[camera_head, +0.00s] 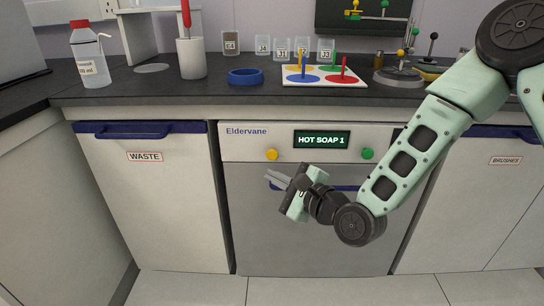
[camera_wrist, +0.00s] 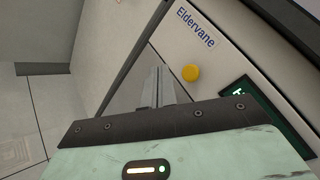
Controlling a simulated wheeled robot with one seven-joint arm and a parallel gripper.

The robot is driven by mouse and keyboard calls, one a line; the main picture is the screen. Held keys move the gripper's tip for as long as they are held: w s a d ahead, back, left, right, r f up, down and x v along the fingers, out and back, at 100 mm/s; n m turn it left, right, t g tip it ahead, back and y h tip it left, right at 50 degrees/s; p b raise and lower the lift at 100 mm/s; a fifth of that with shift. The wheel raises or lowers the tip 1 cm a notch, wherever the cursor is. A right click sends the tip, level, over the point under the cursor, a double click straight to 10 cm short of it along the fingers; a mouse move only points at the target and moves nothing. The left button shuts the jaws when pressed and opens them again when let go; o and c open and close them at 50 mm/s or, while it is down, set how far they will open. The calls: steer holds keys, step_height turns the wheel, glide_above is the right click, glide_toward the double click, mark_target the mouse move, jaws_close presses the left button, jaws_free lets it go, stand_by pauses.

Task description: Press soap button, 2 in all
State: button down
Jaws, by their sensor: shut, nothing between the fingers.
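The dishwasher front (camera_head: 300,225) is marked Eldervane and has a dark display (camera_head: 322,140) that reads HOT SOAP 1 in green. A round yellow button (camera_head: 272,154) is left of the display and a round green button (camera_head: 367,153) is right of it. Neither button carries a label that I can read. My gripper (camera_head: 270,178) is shut and empty, just below the yellow button in the head view and apart from it. In the wrist view the closed fingers (camera_wrist: 159,75) point toward the panel, with the yellow button (camera_wrist: 190,72) to their right. The green button is out of the wrist view.
A WASTE cabinet (camera_head: 145,200) stands left of the dishwasher. A blue handle (camera_head: 345,187) crosses the dishwasher door, partly behind my arm. The dark worktop (camera_head: 130,85) above holds a bottle (camera_head: 90,60), a blue ring (camera_head: 245,76) and a peg board (camera_head: 322,82).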

mark_target(272, 155)
steer(key=s+n+p, duration=0.1)
steer(key=n+p, duration=0.2)
steer(key=n, duration=0.3)
steer(key=s+n+p, duration=0.1)
steer(key=n+p, duration=0.2)
steer(key=n, duration=0.3)
steer(key=s+n+p, duration=0.1)
steer(key=n+p, duration=0.2)
steer(key=n, duration=0.3)
steer(key=shift+s+a+r+n+h, duration=0.1)
steer(key=shift+s+r+n+h, duration=0.05)
steer(key=shift+s+n+h, duration=0.25)
steer(key=w, duration=0.9)
stand_by(1.6)
steer(key=shift+w+d, duration=0.2)
steer(key=shift+w, duration=0.15)
